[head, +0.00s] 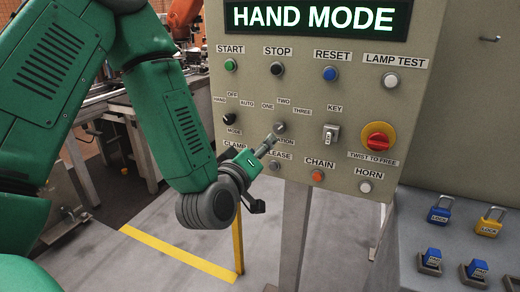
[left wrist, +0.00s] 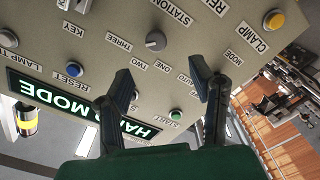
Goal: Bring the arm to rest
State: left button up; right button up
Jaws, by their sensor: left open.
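My left arm comes in from the left in the head view. Its gripper (head: 265,172) is open and empty in front of the lower left of the grey control panel (head: 335,100). One finger overlaps the panel just below the station knob (head: 279,127); I cannot tell whether it touches. The mode knob (head: 231,118) is just above the gripper. In the left wrist view the open fingers (left wrist: 160,75) spread before the panel, with the station knob (left wrist: 155,40) between them and the green start button (left wrist: 175,115) below. The clamp button is hidden in the head view. My right gripper is not in view.
The panel display (head: 315,18) reads HAND MODE. A red emergency stop (head: 377,137) is at the panel's right. Blue and yellow padlocks (head: 490,222) sit on a grey cabinet (head: 420,205) at right. Machinery stands behind my arm. Floor with a yellow line (head: 180,253) lies below.

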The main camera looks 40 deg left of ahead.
pick_arm(q)
jog(key=shift+s, duration=0.2)
dwell(0.4)
jog(key=s+d+f+m+g+h, duration=0.1)
jog(key=s+d+f+m+g, duration=0.15)
jog(key=f, duration=0.55)
jog(key=s+d+f+m+g+h, duration=0.2)
jog(key=s+f+m+g, duration=0.15)
jog(key=f, duration=0.45)
jog(key=s+d+f+m+g+h, duration=0.1)
jog(key=s+d+f+m+g, duration=0.15)
jog(key=f, duration=0.55)
jog(key=s+f+m+g, duration=0.2)
jog(key=s+f+g, duration=0.2)
jog(key=s, duration=0.5)
jog(key=s+f+m+g, duration=0.2)
jog(key=s+f+g, duration=0.2)
jog(key=s+f, duration=0.4)
jog(key=s, duration=0.2)
jog(key=shift+s, duration=0.3)
jog(key=shift+w+a+f, duration=0.1)
jog(key=shift+w+f, duration=0.05)
